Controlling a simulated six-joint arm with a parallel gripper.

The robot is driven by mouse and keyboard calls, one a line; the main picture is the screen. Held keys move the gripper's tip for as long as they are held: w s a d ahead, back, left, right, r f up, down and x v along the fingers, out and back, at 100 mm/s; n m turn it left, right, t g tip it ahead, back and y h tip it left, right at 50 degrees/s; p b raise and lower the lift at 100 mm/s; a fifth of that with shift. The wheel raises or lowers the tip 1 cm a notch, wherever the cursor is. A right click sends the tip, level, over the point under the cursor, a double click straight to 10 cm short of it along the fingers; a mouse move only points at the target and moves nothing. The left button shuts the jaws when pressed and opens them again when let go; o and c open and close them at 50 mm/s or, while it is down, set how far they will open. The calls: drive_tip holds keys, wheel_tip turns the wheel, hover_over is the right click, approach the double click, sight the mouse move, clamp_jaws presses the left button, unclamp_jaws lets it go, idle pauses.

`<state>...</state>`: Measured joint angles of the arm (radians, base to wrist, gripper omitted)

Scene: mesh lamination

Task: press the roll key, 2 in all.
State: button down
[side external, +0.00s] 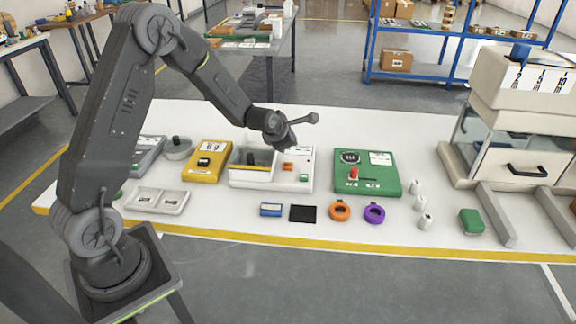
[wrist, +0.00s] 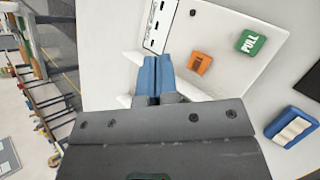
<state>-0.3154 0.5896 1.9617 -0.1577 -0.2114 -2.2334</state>
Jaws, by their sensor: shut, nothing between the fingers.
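The green key (wrist: 250,42) with white lettering, which looks like ROLL or PULL, sits on the white machine (wrist: 215,25). An orange key (wrist: 200,63) is beside it. In the side view the green key (side external: 304,178) is small at the machine's front right corner, with the orange key (side external: 288,166) behind and left of it. My gripper (wrist: 154,78) is shut and empty, its blue fingers together over the machine, left of both keys in the wrist view. In the side view my gripper (side external: 293,143) is above the machine's back; its fingertips are hard to make out.
A yellow device (side external: 207,162) stands left of the machine and a green one (side external: 366,172) right. In front lie a blue-and-white block (side external: 271,210), a black pad (side external: 303,214), an orange ring (side external: 340,211) and a purple ring (side external: 374,213). The table's front edge is mostly free.

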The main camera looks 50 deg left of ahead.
sight(289, 166)
drive_tip(key=shift+f, duration=3.1)
